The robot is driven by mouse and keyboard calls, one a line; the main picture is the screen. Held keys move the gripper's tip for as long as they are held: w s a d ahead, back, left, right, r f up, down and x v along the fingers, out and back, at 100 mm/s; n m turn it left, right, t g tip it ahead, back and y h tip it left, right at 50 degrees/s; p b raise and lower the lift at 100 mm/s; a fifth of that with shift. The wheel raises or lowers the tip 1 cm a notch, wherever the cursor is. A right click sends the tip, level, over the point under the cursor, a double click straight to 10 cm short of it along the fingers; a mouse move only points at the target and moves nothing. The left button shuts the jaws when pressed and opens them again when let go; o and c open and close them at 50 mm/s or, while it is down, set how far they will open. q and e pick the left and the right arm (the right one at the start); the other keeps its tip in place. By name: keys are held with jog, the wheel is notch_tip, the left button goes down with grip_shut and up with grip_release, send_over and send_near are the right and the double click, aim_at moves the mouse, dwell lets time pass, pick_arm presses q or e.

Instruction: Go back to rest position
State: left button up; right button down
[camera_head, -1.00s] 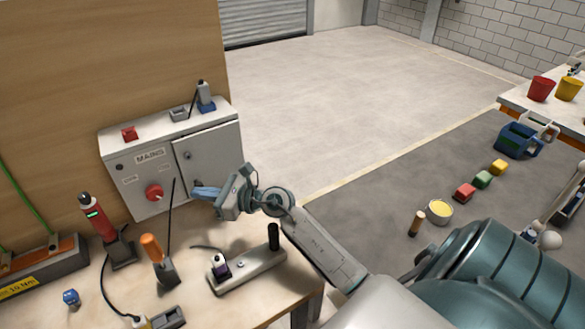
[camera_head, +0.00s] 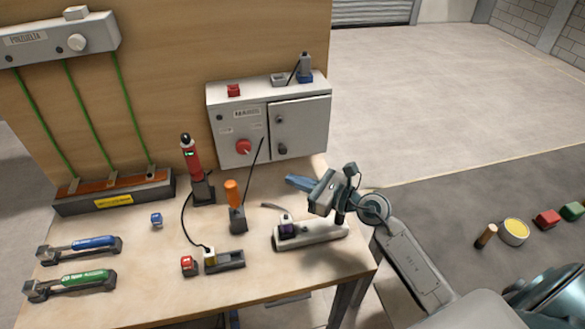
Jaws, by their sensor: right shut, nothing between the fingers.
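My right gripper (camera_head: 301,184) is shut and empty. Its blue-grey fingers point left, above the right part of the workbench (camera_head: 130,284) and in front of the grey mains box (camera_head: 301,123). The right arm reaches in from the lower right and hides part of the grey block (camera_head: 312,238) on the bench's right side. My left gripper is not in view.
On the bench stand a red tool (camera_head: 191,158), an orange-handled tool (camera_head: 233,194), and blue (camera_head: 92,243) and green (camera_head: 84,277) tools in holders. A cable runs between them. Coloured blocks (camera_head: 547,218) and a yellow-filled bowl (camera_head: 514,232) are at the right.

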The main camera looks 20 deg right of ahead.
jog(key=s+d+r+m+t+h, duration=0.4)
jog(key=s+r+m+t+h, duration=0.25)
jog(key=m, duration=0.85)
jog(key=s+d+f+m+g+h, duration=0.35)
jog(key=d+m+h, duration=0.5)
jog(key=m, duration=0.75)
jog(key=s+a+f+m+g+y, duration=0.2)
jog(key=s+a+f+m+g, duration=0.4)
jog(key=s+f, duration=0.35)
jog(key=s+a+f+m+g+y, duration=0.25)
jog(key=s+f+m+g, duration=0.25)
jog(key=s+f+g, duration=0.4)
notch_tip(320, 180, down, 30)
jog(key=s+d, duration=0.1)
jog(key=d, duration=0.1)
pick_arm(q)
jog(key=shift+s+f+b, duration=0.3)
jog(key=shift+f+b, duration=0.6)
jog(key=shift+b, duration=0.15)
pick_arm(e)
jog(key=s+d+f, duration=0.1)
jog(key=s+f, duration=1.7)
jog(key=f, duration=0.2)
jog(key=shift+s+d+f+m+g, duration=0.15)
jog(key=shift+s+f+m+g, duration=0.05)
jog(key=shift+s+m+g, duration=0.2)
